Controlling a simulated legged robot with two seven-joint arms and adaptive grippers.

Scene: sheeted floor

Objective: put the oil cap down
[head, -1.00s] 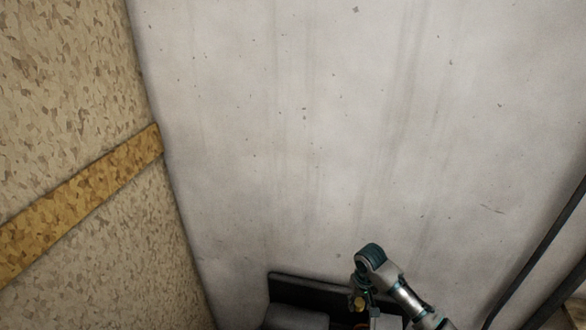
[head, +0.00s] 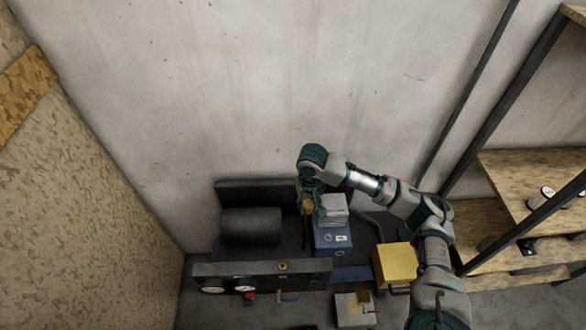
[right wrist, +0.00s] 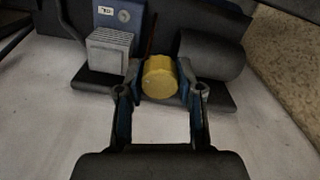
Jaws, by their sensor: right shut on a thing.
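The yellow oil cap (right wrist: 160,77) is a short round cylinder. It sits between the two fingertips of my right gripper (right wrist: 162,88), which is shut on it. In the head view the right gripper (head: 309,190) points down over the machine, with the cap (head: 308,209) small at its tips. The cap is just left of a grey finned block (head: 333,210); I cannot tell its height above the machine. My left gripper is not in view.
The machine has a dark cylinder (head: 251,226), a blue block (head: 333,239), a yellow box (head: 396,264) and a front panel (head: 262,271) with gauges. A pale wall (head: 250,100) stands behind it. Wooden shelves (head: 535,180) with dark posts stand at the right. A speckled board wall (head: 75,200) closes the left.

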